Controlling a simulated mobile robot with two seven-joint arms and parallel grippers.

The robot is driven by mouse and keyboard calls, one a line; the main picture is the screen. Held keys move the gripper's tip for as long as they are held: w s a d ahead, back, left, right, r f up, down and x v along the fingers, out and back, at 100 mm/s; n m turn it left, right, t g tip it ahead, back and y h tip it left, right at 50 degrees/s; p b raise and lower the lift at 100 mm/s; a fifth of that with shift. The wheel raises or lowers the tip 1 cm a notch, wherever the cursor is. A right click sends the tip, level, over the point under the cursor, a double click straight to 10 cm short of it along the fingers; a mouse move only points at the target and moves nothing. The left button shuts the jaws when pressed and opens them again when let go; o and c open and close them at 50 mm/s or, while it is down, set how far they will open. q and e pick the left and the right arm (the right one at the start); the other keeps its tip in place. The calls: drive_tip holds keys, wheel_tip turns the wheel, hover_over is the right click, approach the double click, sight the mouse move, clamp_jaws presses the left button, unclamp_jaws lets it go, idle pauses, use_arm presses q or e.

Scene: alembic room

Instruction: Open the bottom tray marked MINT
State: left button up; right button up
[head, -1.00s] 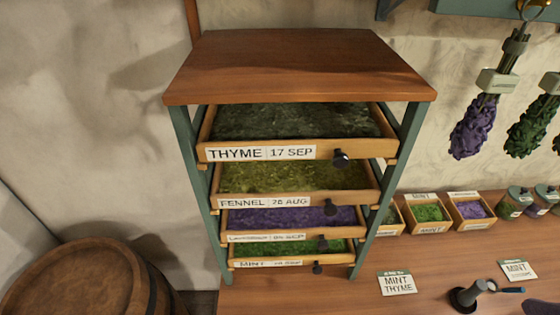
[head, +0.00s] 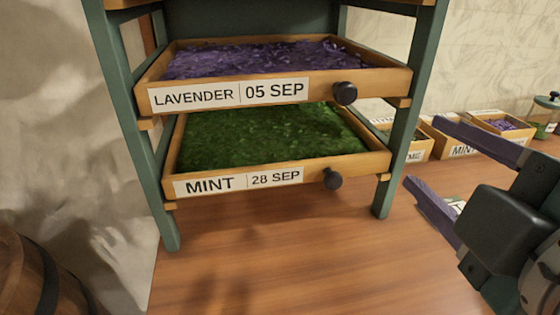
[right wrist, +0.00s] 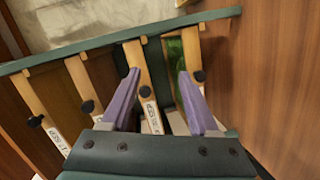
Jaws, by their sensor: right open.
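The MINT tray (head: 340,166) is the lowest in the rack, full of green leaves, with a label reading MINT 28 SEP. Its round dark knob (head: 332,179) is on the right of its front. It sits between the rack's green posts. My right gripper (head: 424,152) is open and empty, to the right of the knob and apart from it. In the right wrist view the tilted rack shows a row of dark knobs. The rightmost knob (right wrist: 199,76) lies just outside the right finger. Another knob (right wrist: 144,91) shows between the fingers. My left gripper is out of view.
The LAVENDER tray (head: 392,82) with its own knob (head: 345,93) sits directly above. The rack's right front post (head: 400,150) stands near my gripper. Small herb boxes (head: 457,142) stand behind on the right. The wooden tabletop (head: 290,255) before the rack is clear. A barrel (head: 25,270) stands lower left.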

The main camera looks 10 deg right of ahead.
sight(335, 185)
drive_tip(key=a+f+n+t+y+b, duration=0.25)
drive_tip(key=a+f+n+b, duration=0.2)
drive_tip(key=f+b, duration=0.5)
drive_tip(key=shift+n, duration=0.35)
drive_tip(key=w, duration=0.5)
drive_tip(key=w+p, duration=0.1)
drive_tip(key=w, duration=0.4)
drive_tip(key=shift+w+a, duration=0.2)
drive_tip(key=shift+w, duration=0.15)
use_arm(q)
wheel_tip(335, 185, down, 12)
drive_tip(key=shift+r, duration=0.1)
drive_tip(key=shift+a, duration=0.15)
use_arm(e)
clamp_jaws()
